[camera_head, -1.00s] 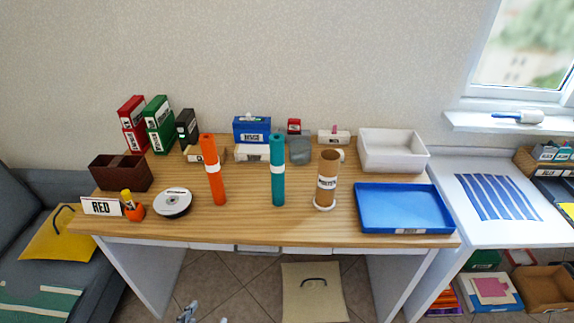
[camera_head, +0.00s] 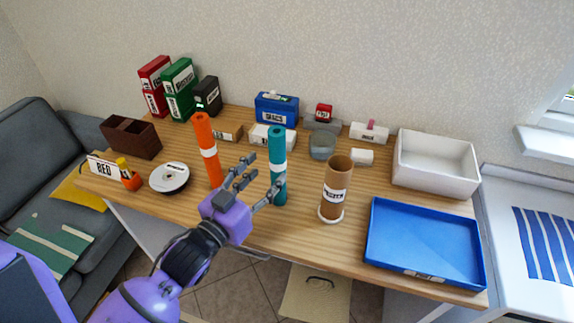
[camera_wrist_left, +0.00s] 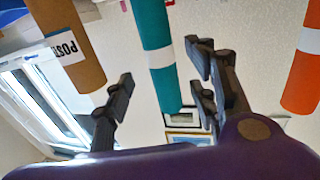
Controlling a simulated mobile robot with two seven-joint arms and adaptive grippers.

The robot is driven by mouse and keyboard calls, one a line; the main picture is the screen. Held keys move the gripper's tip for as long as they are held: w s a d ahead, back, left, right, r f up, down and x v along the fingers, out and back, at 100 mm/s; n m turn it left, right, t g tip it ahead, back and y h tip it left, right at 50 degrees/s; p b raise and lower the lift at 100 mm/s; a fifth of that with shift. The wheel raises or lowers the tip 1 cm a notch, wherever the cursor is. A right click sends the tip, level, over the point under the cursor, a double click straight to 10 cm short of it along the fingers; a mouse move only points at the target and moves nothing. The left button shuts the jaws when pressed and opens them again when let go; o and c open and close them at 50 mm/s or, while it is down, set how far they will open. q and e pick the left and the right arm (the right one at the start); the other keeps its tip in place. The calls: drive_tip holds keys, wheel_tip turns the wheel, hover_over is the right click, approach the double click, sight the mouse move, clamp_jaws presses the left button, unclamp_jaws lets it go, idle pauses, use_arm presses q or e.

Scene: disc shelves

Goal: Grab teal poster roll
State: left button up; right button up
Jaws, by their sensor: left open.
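The teal poster roll (camera_head: 278,150) stands upright on the wooden desk, with a white band around its middle. My left gripper (camera_head: 256,180) is open just in front of it and a little to its left. In the left wrist view the teal roll (camera_wrist_left: 154,45) shows between the two open fingers (camera_wrist_left: 160,85), and I cannot see contact. The orange poster roll (camera_head: 208,150) stands upright to the left. The brown labelled tube (camera_head: 337,178) stands to the right on a white base; it also shows in the wrist view (camera_wrist_left: 75,50). My right gripper is out of view.
The blue tray (camera_head: 422,240) and white bin (camera_head: 440,165) are on the desk's right. A disc spindle (camera_head: 170,178), RED sign (camera_head: 104,167) and brown box (camera_head: 131,138) are on the left. Binders and small boxes line the back. Bare desk (camera_head: 290,232) lies in front.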

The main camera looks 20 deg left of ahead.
sight(273, 164)
use_arm(q)
drive_tip(key=shift+w+r, duration=0.2)
drive_tip(key=shift+w, duration=0.55)
drive_tip(key=p+x, duration=0.1)
drive_tip(key=x, duration=0.4)
drive_tip(key=shift+f, duration=0.15)
drive_tip(key=shift+w+d, duration=0.1)
drive_tip(key=shift+w, duration=0.1)
drive_tip(key=shift+f, duration=0.1)
drive_tip(key=c, duration=1.2)
drive_tip(key=shift+c, duration=0.3)
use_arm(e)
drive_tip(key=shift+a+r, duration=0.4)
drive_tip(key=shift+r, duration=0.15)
